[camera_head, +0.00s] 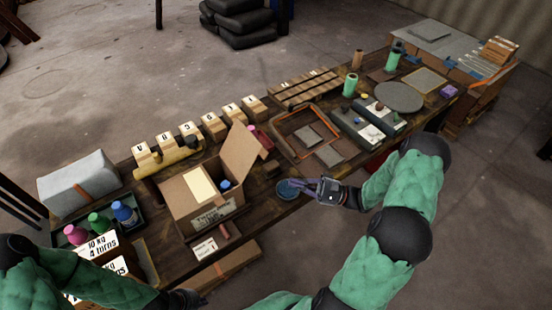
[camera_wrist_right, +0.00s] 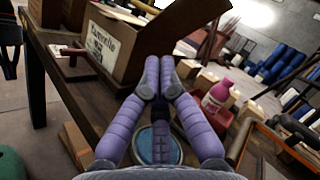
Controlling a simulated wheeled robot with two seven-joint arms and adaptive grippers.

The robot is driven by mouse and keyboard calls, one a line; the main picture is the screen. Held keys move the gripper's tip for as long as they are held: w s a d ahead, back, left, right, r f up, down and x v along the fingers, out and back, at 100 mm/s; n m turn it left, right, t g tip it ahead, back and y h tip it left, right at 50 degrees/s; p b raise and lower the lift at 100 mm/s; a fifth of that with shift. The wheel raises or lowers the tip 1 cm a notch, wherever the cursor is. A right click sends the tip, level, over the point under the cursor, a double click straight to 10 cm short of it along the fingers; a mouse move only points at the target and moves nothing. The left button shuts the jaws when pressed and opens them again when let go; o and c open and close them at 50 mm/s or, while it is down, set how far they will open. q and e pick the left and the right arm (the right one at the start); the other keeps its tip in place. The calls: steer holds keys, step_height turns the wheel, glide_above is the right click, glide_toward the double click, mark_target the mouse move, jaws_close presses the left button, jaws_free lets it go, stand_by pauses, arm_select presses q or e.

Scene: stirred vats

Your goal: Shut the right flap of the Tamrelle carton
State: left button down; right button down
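The Tamrelle carton (camera_head: 215,211) is a brown cardboard box standing on the workbench. Its right flap (camera_head: 243,151) stands up and leans outward to the right. A cream sheet (camera_head: 201,185) and a blue-capped item (camera_head: 224,185) show in its top. In the right wrist view the carton's labelled side (camera_wrist_right: 112,42) is at upper left. My right gripper (camera_head: 312,186) is right of the carton, over the bench's front edge, apart from the flap. Its purple fingertips (camera_wrist_right: 158,72) are together with nothing between them. My left gripper (camera_head: 188,298) is at the bottom, dark and partly cut off.
A round blue dish (camera_head: 288,189) lies beside my right gripper. Numbered blocks (camera_head: 190,131) line the back edge. An orange-rimmed tray (camera_head: 285,140) is farther right. A small card (camera_head: 205,248) lies before the carton.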

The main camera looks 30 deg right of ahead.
steer(key=d+r+t, duration=0.3)
steer(key=d, duration=0.3)
steer(key=b, duration=0.3)
glide_toward(263, 149)
steer(key=w+a, duration=0.3)
steer(key=w, duration=0.1)
steer(key=shift+a+r+t+h, duration=0.2)
steer(key=shift+r+t+h, duration=0.1)
steer(key=shift+r, duration=0.4)
steer(key=shift+r, duration=0.1)
